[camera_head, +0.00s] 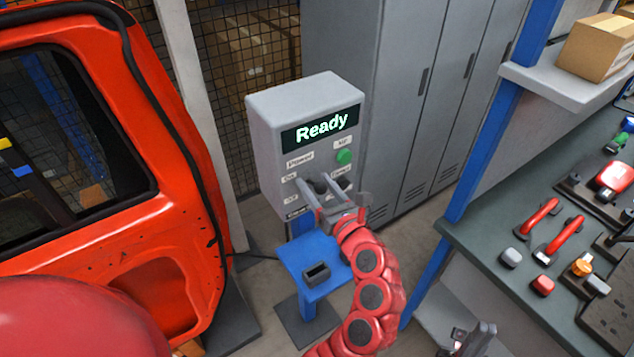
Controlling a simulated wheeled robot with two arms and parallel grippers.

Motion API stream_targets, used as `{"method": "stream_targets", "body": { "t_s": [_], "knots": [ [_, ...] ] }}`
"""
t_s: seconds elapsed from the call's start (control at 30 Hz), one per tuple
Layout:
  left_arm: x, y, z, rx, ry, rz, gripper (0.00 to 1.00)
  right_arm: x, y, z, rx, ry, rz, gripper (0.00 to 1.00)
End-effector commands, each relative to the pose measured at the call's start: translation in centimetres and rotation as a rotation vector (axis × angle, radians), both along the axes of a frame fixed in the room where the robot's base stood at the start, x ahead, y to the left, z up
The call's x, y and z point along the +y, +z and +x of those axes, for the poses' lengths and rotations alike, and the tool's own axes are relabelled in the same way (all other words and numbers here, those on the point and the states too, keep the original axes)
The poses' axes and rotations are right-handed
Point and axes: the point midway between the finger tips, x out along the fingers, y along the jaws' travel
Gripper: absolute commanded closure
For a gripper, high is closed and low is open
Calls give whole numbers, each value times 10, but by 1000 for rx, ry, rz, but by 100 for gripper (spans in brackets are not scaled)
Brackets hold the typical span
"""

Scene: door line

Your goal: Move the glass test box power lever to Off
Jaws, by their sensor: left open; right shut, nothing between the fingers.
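The grey glass test box (277,125) stands on a blue stand, and its screen (320,128) reads "Ready". Its front has a "Power" label (300,159) with On and Off marks below it. My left gripper (313,184) is open in front of the panel, its fingers pointing at the power lever area. The fingers cover much of that area, so I cannot tell the lever's position or whether they touch it. Dark control parts show between and beside the fingers. My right gripper (478,338) is shut and empty at the bottom right, away from the box.
A green button (344,157) sits right of the power label. A blue shelf (300,256) with a dark holder is below the box. A red car door (190,150) stands close on the left. Grey lockers (400,90) are behind, and a tool-covered workbench (480,245) is right.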

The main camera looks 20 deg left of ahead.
Motion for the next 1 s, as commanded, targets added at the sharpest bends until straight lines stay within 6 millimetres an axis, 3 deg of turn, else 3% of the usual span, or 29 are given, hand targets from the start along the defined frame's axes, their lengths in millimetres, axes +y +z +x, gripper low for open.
{"method": "stream_targets", "body": {
  "t_s": [0.17, 0.5, 1.0],
  "knots": [
    [0, 0, 0, 0, 0, 0, 42, 0, 0, 0, 0, 0, 0, 100],
    [0, 0, 0, 0, 1, 0, 100, 0, 0, 0, 0, 0, 0, 100],
    [0, 0, 0, 0, 1, 0, 100, 0, 0, 0, 0, 0, 0, 100]
  ]
}}
